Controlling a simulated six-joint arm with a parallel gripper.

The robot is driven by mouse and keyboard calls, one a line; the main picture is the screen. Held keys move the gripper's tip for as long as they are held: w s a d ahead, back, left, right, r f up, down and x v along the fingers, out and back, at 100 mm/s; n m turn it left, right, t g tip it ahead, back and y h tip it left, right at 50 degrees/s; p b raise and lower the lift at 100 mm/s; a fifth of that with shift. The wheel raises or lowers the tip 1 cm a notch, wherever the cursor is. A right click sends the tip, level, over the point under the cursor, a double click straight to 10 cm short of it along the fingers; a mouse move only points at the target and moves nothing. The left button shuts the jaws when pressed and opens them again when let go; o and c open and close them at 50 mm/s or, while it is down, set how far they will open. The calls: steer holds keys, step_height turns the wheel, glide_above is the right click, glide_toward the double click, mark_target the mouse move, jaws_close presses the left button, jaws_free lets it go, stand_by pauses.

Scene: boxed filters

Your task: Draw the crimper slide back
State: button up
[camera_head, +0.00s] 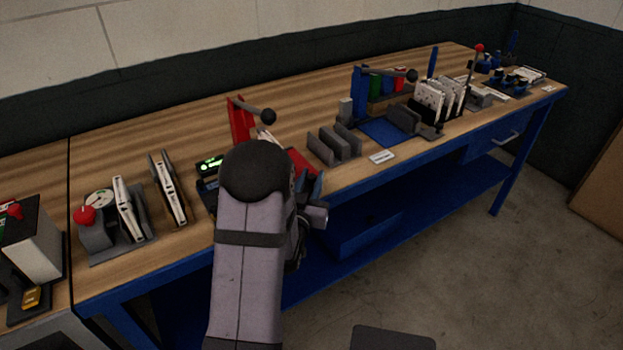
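My arm reaches up from the bottom middle over the bench's front edge. My gripper (313,188) is at its far end, mostly hidden behind the wrist, and its fingers cannot be made out clearly. It is close to a red press-like fixture (240,120) with a lever ending in a black ball, which could be the crimper. The wrist covers the lower part of this fixture. A red base part (302,162) shows just right of the wrist. I cannot make out a slide or whether the gripper touches anything.
The wooden bench (150,130) has clear room at the back. A small green-lit display (210,163) and a rack with a red knob (85,215) stand left. Grey upright plates (335,145), a blue fixture (360,92) with another lever, and white boxed filters (430,102) stand right.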

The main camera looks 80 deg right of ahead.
mark_target(328, 198)
jaws_close()
steer(key=s+d+b, duration=0.2)
steer(key=s+d, duration=0.2)
steer(key=shift+s+d+f, duration=0.1)
steer(key=shift+s+d, duration=0.15)
steer(key=shift+s, duration=0.05)
steer(key=shift+s+d, duration=0.15)
steer(key=shift+r, duration=0.2)
steer(key=o, duration=0.5)
jaws_free()
steer(key=shift+s+d+f, duration=0.1)
steer(key=shift+o, duration=0.2)
steer(key=shift+a+b, duration=0.2)
steer(key=shift+b, duration=0.1)
steer(key=shift+a+b, duration=0.75)
steer(key=shift+a, duration=2.8)
